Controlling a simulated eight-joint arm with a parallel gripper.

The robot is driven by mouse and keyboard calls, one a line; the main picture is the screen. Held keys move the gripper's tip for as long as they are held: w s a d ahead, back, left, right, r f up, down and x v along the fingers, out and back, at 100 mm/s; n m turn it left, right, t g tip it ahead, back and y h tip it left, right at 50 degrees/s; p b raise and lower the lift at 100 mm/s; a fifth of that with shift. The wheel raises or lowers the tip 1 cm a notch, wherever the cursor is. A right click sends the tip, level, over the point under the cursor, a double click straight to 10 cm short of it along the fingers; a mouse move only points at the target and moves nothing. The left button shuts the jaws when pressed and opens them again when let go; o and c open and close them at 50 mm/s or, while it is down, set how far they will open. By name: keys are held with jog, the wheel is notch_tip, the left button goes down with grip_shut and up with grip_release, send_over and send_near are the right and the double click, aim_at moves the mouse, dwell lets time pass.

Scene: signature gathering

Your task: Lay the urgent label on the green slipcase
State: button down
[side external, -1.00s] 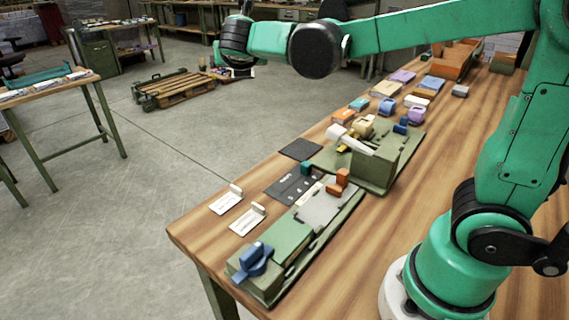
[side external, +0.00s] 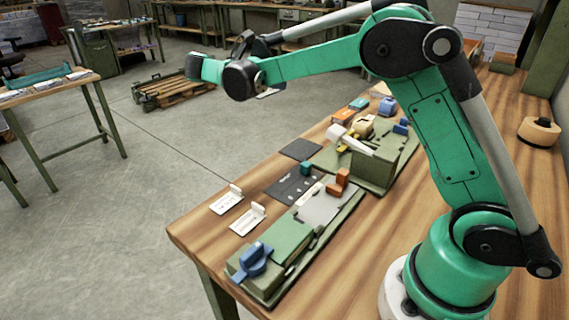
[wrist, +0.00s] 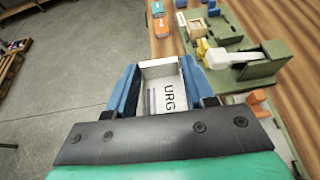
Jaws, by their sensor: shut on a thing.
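The urgent label (wrist: 168,92) is a white piece with a raised edge and dark letters reading "URG". In the wrist view it sits between the blue fingers of my gripper (wrist: 159,88), which is shut on it. In the side view the label (side external: 270,93) shows only as a pale sliver below my wrist, in the air beyond the table's far-left edge. I cannot pick out the green slipcase for certain. A green block (side external: 288,238) lies near the table's front, and my arm hides much of the back of the table.
A green stand (side external: 372,170) rises mid-table. A blue-handled piece (side external: 254,258) and two white cards (side external: 247,218) are near the front. Orange (side external: 343,116) and teal (side external: 358,104) pieces lie farther back. A tan roll (side external: 539,131) is at the right. Bare wood (side external: 400,215) lies right of the green fixtures.

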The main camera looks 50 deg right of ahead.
aim_at(272, 168)
notch_tip(272, 168, down, 19)
jog(key=shift+f, duration=0.2)
jog(key=shift+f, duration=0.1)
dwell(0.3)
jog(key=shift+f, duration=0.15)
jog(key=shift+c, duration=1.6)
grip_release()
